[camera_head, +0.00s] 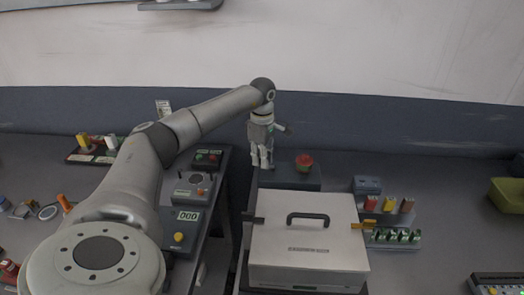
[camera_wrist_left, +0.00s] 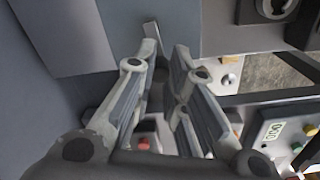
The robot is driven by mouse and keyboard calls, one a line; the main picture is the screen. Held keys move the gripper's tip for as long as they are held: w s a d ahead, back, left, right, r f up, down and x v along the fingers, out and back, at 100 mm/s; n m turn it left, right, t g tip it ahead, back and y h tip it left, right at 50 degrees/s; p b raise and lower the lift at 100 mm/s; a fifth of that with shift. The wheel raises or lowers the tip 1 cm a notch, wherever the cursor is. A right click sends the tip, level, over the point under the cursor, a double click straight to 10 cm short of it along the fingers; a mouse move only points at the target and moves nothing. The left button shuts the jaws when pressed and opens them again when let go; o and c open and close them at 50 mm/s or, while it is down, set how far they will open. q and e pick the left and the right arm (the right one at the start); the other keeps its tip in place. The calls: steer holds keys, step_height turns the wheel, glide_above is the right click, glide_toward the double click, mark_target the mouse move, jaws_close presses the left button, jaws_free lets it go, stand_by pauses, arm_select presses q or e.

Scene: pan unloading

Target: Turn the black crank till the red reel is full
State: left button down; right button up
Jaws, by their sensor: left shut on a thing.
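My left gripper (camera_head: 262,162) points down at the left part of a dark box (camera_head: 297,184) behind the white case. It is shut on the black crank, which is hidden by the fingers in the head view. The red reel (camera_head: 304,162) sits on top of this box, just right of my gripper and apart from it. How full the reel is, I cannot tell. In the left wrist view my fingers (camera_wrist_left: 166,50) reach up the picture, and the crank does not show clearly between them. My right gripper is not in view.
A white case (camera_head: 305,265) with a black handle stands in front of the box. A panel with buttons and a display (camera_head: 188,216) lies left, under my arm. Blocks in a rack (camera_head: 389,205) and a green bin (camera_head: 508,193) are at the right.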

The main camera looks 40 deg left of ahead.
arm_select(q)
steer(key=shift+w+r, duration=0.1)
steer(key=shift+r, duration=0.05)
steer(key=c, duration=1.4)
jaws_free()
steer(key=shift+d, duration=0.1)
step_height(320, 180, up, 12)
steer(key=shift+f, duration=0.1)
steer(key=shift+f, duration=0.1)
